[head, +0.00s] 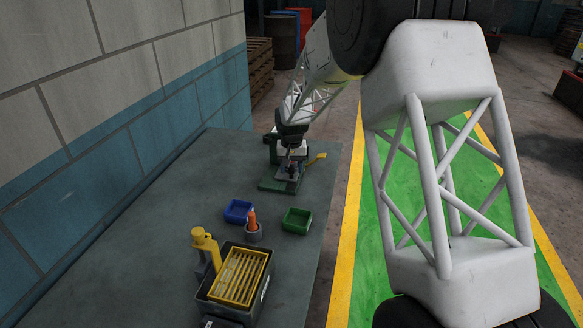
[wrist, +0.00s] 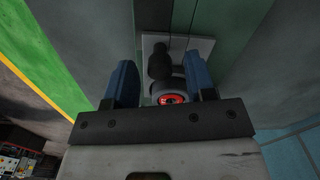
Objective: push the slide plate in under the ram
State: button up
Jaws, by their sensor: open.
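The press stands on a green base (head: 275,185) near the far end of the table, with a yellow lever (head: 316,159) on its right side. A light grey plate, which looks like the slide plate (wrist: 205,46), lies on the green base with a black knob (wrist: 159,65) on it. My gripper (wrist: 160,62) is open above the plate, its blue fingers either side of the knob. A round part with a red centre (wrist: 172,99) shows nearer the palm. I cannot tell whether the fingers touch the knob. The ram is not clearly visible; my arm covers part of the press in the head view.
A blue bin (head: 237,211), a green bin (head: 297,220) and a grey cup with an orange-handled thing (head: 252,232) stand mid-table. A yellow-slatted crate (head: 240,277) and a yellow device (head: 205,247) are nearer. A wall runs along the left; bare tabletop (head: 165,235) lies beside it.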

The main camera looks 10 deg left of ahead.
jog(key=shift+r, duration=0.1)
jog(key=shift+r, duration=3.8)
jog(key=shift+s, duration=0.15)
jog(key=c, duration=0.8)
jog(key=shift+s+d+t, duration=0.1)
jog(key=shift+s+t, duration=0.05)
jog(key=shift+t, duration=0.15)
grip_shut()
jog(key=s+f+n+t+y, duration=0.2)
jog(key=s+n+t, duration=0.4)
jog(key=s+n, duration=0.3)
jog(key=shift+s+a+t, duration=0.3)
jog(key=shift+s, duration=1.15)
jog(key=shift+f, duration=0.1)
